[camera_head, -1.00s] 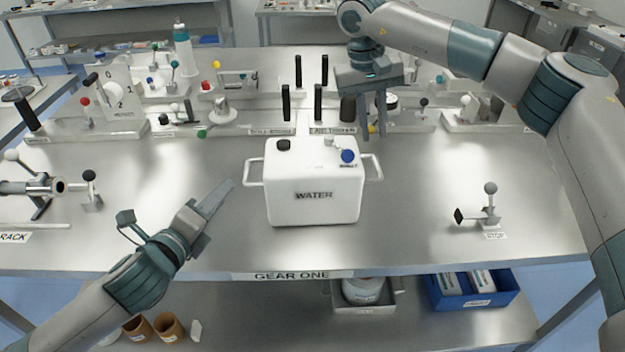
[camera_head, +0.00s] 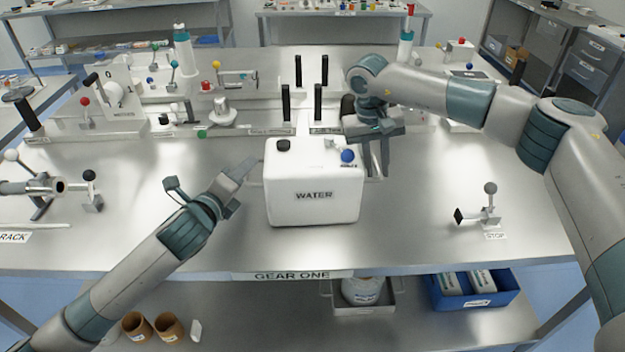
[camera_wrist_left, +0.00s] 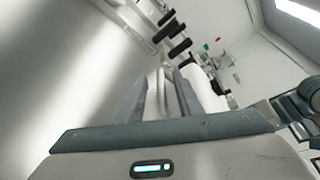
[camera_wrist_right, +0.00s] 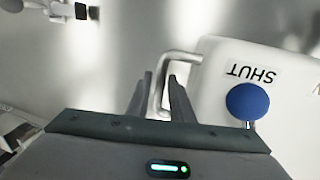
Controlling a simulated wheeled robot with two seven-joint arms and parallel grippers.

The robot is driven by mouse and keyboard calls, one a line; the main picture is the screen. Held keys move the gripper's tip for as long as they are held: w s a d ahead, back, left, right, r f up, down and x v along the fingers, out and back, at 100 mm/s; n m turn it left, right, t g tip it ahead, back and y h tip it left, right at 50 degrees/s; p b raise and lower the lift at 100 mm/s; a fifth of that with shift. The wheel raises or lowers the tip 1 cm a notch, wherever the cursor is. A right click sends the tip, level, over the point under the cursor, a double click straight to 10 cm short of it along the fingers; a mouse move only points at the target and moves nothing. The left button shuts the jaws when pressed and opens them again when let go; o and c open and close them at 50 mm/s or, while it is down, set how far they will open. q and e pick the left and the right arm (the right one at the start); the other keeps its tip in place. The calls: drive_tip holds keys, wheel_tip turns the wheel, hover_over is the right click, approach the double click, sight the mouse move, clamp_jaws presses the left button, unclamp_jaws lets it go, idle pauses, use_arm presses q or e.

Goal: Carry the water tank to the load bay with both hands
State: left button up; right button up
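The white water tank (camera_head: 313,205), marked WATER, stands upright on the steel bench, with a side handle at each end. My left gripper (camera_head: 248,170) is at its left handle. In the left wrist view that handle (camera_wrist_left: 161,92) lies between the open fingers, with gaps visible. My right gripper (camera_head: 377,168) points down at the right handle. In the right wrist view the right handle (camera_wrist_right: 162,88) runs between the open fingers. A blue knob (camera_wrist_right: 248,101) beside a SHUT label is on the tank top. I cannot make out a load bay.
Black upright posts (camera_head: 286,103) stand just behind the tank. A STOP lever (camera_head: 489,205) is at right, and a RACK fixture (camera_head: 40,187) at left. Bare bench lies right of the tank.

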use_arm(q)
drive_tip(key=c, duration=0.4)
use_arm(e)
drive_tip(key=c, duration=0.4)
use_arm(q)
clamp_jaws()
use_arm(e)
clamp_jaws()
idle(0.3)
use_arm(q)
drive_tip(key=shift+r, duration=0.3)
use_arm(e)
drive_tip(key=shift+w+r, duration=0.15)
drive_tip(key=shift+r, duration=0.1)
use_arm(q)
drive_tip(key=shift+w, duration=0.15)
use_arm(e)
drive_tip(key=shift+w, duration=0.1)
